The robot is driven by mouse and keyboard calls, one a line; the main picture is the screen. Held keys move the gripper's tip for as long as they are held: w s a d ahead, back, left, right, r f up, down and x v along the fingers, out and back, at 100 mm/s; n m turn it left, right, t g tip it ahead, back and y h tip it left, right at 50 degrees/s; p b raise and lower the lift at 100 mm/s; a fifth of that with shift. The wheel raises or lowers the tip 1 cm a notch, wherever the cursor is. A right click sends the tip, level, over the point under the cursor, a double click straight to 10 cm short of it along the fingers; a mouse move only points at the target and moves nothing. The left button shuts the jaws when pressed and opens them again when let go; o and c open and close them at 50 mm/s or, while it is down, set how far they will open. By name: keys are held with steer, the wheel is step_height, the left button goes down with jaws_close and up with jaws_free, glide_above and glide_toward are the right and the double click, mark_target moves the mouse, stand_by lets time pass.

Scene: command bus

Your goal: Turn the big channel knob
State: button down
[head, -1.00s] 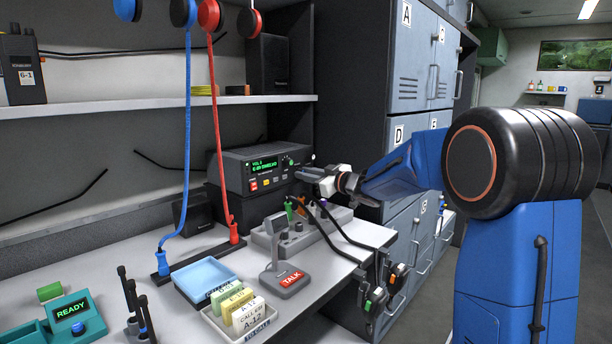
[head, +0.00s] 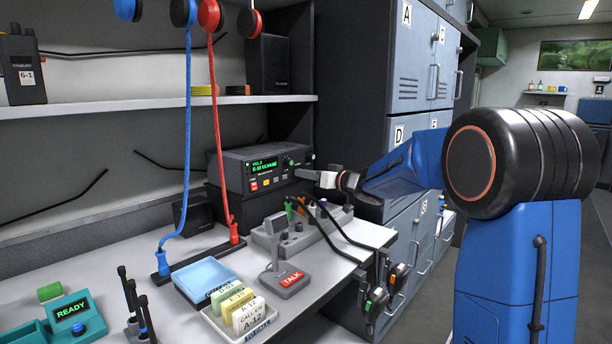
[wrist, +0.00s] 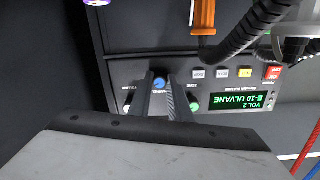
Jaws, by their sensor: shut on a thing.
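The radio (head: 235,173) is a dark box at the back of the bench. Its green display (head: 264,163) reads VOL 2 and E-10 ULVANE, and it shows upside down in the wrist view (wrist: 243,101). A blue-faced knob (wrist: 159,84), which I take for the channel knob, sits on the radio's front between a pale knob (wrist: 127,106) and a green one (wrist: 193,107). My gripper (wrist: 162,88) has its two fingers on either side of the blue knob, shut on it. In the head view my gripper (head: 308,174) reaches the radio's right end and hides this knob.
A grey panel (head: 325,218) with coloured plugs and black cables lies just below my gripper. A TALK microphone (head: 287,283) stands in front. Red and blue cords hang left of the radio. Lockers (head: 408,60) stand to the right.

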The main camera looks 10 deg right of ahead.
steer(key=shift+f, duration=0.1)
steer(key=c, duration=1.6)
jaws_free()
steer(key=shift+c, duration=0.2)
steer(key=v, duration=1.7)
steer(key=shift+s, duration=0.25)
steer(key=shift+d, duration=0.1)
